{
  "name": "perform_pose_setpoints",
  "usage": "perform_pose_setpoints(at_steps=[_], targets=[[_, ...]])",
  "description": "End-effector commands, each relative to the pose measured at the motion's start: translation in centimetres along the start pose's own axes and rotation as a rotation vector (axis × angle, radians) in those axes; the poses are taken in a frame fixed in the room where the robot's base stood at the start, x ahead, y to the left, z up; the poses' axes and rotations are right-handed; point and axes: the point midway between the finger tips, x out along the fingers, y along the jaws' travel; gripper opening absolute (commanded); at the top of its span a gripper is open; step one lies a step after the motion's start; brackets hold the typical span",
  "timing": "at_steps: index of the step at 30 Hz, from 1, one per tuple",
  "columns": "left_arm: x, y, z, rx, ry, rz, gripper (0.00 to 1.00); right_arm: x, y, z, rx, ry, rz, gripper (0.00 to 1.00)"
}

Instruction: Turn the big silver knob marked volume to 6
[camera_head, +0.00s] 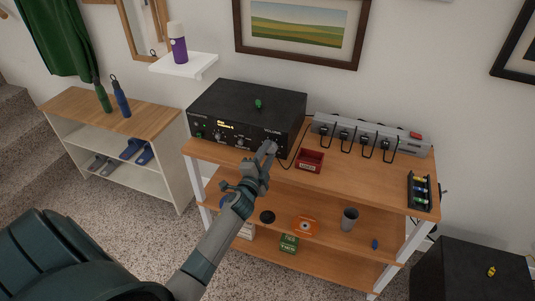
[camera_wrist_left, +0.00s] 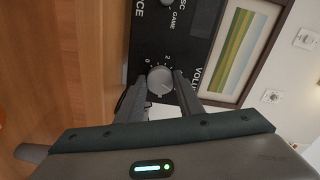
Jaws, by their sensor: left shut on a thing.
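The volume knob (camera_wrist_left: 160,80) is big, round and silver, on the black front panel of the amplifier (camera_head: 245,108). In the left wrist view the panel appears turned on its side, with part of the word VOLUME and the scale marks 0 and 2 beside the knob. My left gripper (camera_head: 268,150) reaches the right part of the amplifier's front and hides the knob in the head view. In the left wrist view its two fingers (camera_wrist_left: 158,92) are on either side of the knob, shut on it. The knob's pointer is too small to read. My right gripper is not in view.
The amplifier stands on a wooden shelf unit (camera_head: 375,180). A red tray (camera_head: 310,160) sits right of my gripper, and a power strip (camera_head: 370,134) with several plugs lies behind it. A black rack (camera_head: 420,190) is at the right end.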

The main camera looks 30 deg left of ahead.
Motion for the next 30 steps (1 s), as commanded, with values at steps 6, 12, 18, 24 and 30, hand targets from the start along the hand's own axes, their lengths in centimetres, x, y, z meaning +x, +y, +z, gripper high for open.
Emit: perform_pose_setpoints(at_steps=[6, 12, 18, 24, 30], targets=[[-0.06, 0.14, 0.01, 0.009, 0.000, 0.002, 0.11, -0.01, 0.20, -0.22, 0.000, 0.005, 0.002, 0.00], [-0.06, 0.15, 0.00, 0.008, 0.000, 0.002, 0.36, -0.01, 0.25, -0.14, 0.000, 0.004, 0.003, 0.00], [-0.04, 0.09, 0.00, 0.007, 0.000, 0.001, 0.52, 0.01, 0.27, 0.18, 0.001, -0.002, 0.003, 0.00], [-0.08, 0.06, 0.00, 0.007, 0.000, 0.001, 0.52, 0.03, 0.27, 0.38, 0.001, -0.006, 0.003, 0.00], [-0.94, 0.09, 0.01, 0.007, 0.001, 0.000, 0.52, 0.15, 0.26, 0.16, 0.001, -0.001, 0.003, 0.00]])
